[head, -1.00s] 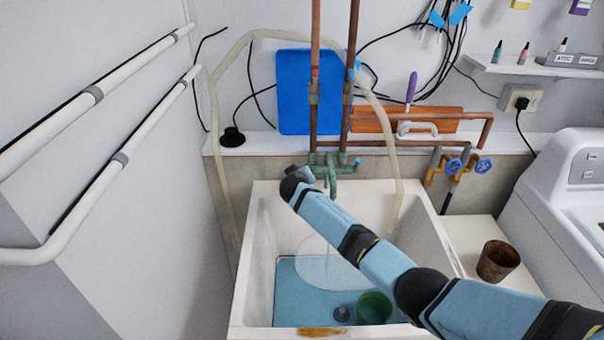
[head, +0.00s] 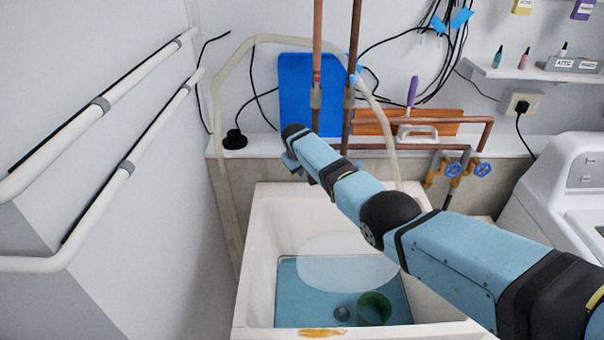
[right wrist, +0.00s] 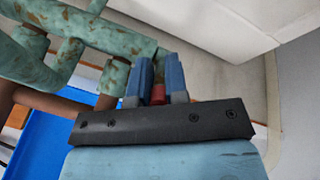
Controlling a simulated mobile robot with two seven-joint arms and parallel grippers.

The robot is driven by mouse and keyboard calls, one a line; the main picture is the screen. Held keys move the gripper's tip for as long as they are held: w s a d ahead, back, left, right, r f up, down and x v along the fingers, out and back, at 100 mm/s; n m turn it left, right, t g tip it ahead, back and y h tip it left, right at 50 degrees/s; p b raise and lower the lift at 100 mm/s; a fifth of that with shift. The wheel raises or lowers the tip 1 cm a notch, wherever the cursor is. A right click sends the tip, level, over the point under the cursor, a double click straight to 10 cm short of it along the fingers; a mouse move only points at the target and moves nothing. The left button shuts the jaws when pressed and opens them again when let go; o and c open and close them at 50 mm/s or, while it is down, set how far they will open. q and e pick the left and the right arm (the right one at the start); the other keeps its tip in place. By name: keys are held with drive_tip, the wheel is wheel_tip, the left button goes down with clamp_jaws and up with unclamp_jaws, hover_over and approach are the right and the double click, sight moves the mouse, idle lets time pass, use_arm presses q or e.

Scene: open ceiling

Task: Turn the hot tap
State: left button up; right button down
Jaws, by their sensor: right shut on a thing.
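The hot tap's red handle (right wrist: 158,94) shows between the blue fingers of my right gripper (right wrist: 158,64) in the right wrist view. The gripper is shut on it. The weathered green tap body (right wrist: 92,32) runs to the left of the fingers. In the head view my right gripper (head: 291,163) is at the left end of the tap, above the sink's back edge. My arm hides most of the tap and its spout there. The blue cold handle (head: 358,164) peeks out right of the arm. My left gripper is not in view.
The white sink (head: 262,225) holds bluish water and a green bowl (head: 374,308). Copper pipes, a blue board (head: 295,95) and a pale hose (head: 218,130) are close behind the tap. Blue valve wheels (head: 482,169) are to the right. White wall pipes (head: 100,103) are at left.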

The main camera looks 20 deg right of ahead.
drive_tip(key=shift+g, duration=0.3)
drive_tip(key=c, duration=1.1)
unclamp_jaws()
drive_tip(key=shift+a+r, duration=0.1)
drive_tip(key=shift+r, duration=0.45)
drive_tip(key=p+v, duration=0.1)
drive_tip(key=v, duration=0.3)
drive_tip(key=shift+p, duration=0.3)
drive_tip(key=v, duration=0.8)
drive_tip(key=shift+s+r, duration=0.3)
drive_tip(key=shift+r, duration=0.05)
